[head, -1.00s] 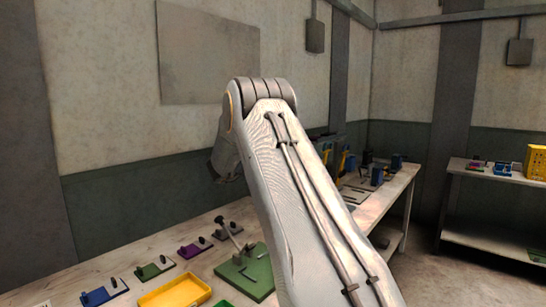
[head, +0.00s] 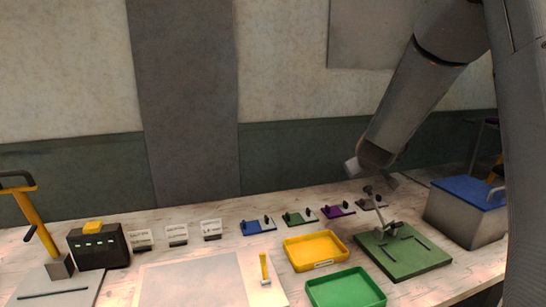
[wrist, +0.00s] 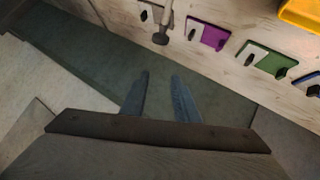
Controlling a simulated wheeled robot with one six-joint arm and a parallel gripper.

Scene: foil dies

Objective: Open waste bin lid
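A grey box with a blue lid (head: 470,191), which looks like the waste bin (head: 455,217), stands at the right end of the bench in the head view. The lid lies flat on top and looks closed. A pale handle shows at its right edge, partly hidden behind my arm. My gripper (head: 374,170) hangs left of the bin, above the back of the bench, with its fingers hard to make out there. In the wrist view its two fingers (wrist: 160,92) are apart with nothing between them. The bin is not visible in the wrist view.
A green plate with a lever press (head: 410,255) stands below my gripper. Yellow (head: 316,263) and green (head: 345,290) trays lie in front. Several small coloured dies line the back, including a purple one (head: 338,211). A yellow-handled press (head: 36,220) stands far left.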

